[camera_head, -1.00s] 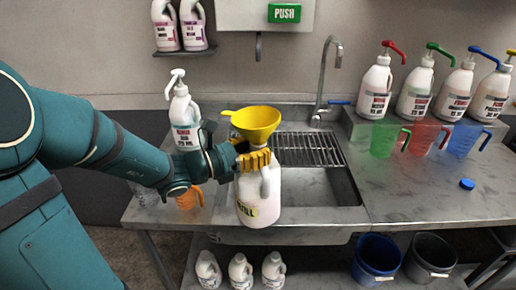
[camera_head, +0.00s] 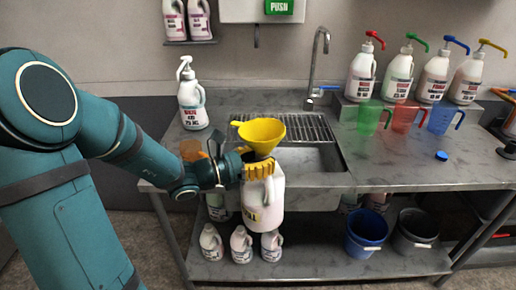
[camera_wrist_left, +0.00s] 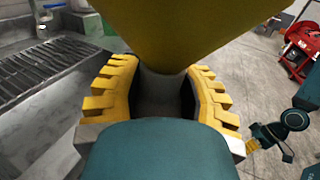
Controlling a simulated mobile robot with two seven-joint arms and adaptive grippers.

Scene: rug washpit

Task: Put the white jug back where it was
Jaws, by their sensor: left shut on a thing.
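The white jug (camera_head: 264,205) has a side handle and a label, and a yellow funnel (camera_head: 262,133) sits at its top. My left gripper (camera_head: 258,170) is shut on the jug's upper part just under the funnel, holding it upright in front of the sink's front edge. In the left wrist view, the funnel (camera_wrist_left: 175,30) fills the top centre and the yellow fingers (camera_wrist_left: 165,95) close around the neck area, which is mostly hidden. My right gripper (camera_wrist_left: 262,137) shows small at the right of that view; its jaws are too small to read.
Three small white jugs (camera_head: 241,244) and two buckets (camera_head: 366,232) stand on the lower shelf. A pump bottle (camera_head: 191,100) stands on the left counter. Coloured cups (camera_head: 405,117) and several pump bottles (camera_head: 397,79) stand on the right. The right counter's front (camera_head: 400,172) is clear.

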